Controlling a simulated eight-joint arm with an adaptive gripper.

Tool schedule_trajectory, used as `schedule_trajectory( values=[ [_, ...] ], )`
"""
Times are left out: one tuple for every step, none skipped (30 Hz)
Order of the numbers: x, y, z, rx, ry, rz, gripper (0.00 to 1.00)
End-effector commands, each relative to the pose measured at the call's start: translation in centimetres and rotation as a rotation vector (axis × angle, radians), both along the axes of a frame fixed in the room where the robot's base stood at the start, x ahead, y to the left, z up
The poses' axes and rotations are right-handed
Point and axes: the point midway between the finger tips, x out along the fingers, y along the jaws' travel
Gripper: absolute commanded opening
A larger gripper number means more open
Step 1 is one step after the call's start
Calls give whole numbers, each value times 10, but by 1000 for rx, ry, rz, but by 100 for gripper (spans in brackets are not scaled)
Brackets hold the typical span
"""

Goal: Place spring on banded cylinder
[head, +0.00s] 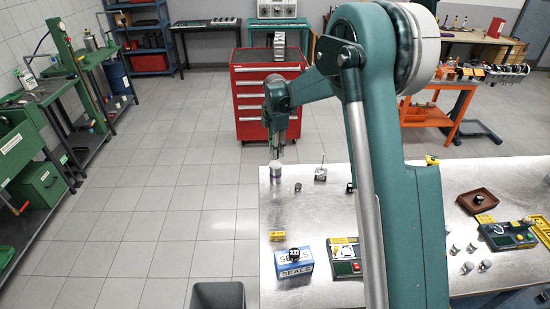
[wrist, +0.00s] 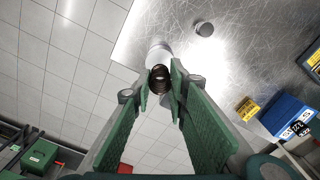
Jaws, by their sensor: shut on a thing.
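My gripper (head: 277,152) points down over the far left corner of the metal table. In the wrist view its green pads are closed around a dark coil spring (wrist: 159,79). A pale banded cylinder (head: 275,172) stands upright near that corner, directly below the gripper in the head view. In the wrist view the cylinder (wrist: 159,54) shows just beyond the spring, partly covered by it. I cannot tell whether the spring touches the cylinder. The spring is too small to make out in the head view.
The metal table (head: 300,215) ends just left of the cylinder. A small metal part (wrist: 204,28) stands nearby on the right. A blue seals box (head: 293,259) and a yellow box (head: 277,236) sit nearer the front. A grey bin (head: 218,296) is on the floor.

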Motion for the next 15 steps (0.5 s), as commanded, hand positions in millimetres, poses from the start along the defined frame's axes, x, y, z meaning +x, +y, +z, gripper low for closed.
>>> schedule_trajectory(
  values=[
    [0,0,0,0,0,0,6],
    [0,0,0,0,0,0,6],
    [0,0,0,0,0,0,6],
    [0,0,0,0,0,0,6],
    [0,0,0,0,0,0,6],
    [0,0,0,0,0,0,6],
    [0,0,0,0,0,0,6],
    [0,0,0,0,0,0,6],
    [0,0,-1,0,0,0,6],
    [0,0,-3,0,0,0,6],
    [0,0,-4,0,0,0,6],
    [0,0,-7,0,0,0,6],
    [0,0,-10,0,0,0,6],
    [0,0,-13,0,0,0,6],
    [0,0,-18,0,0,0,6]
  ],
)
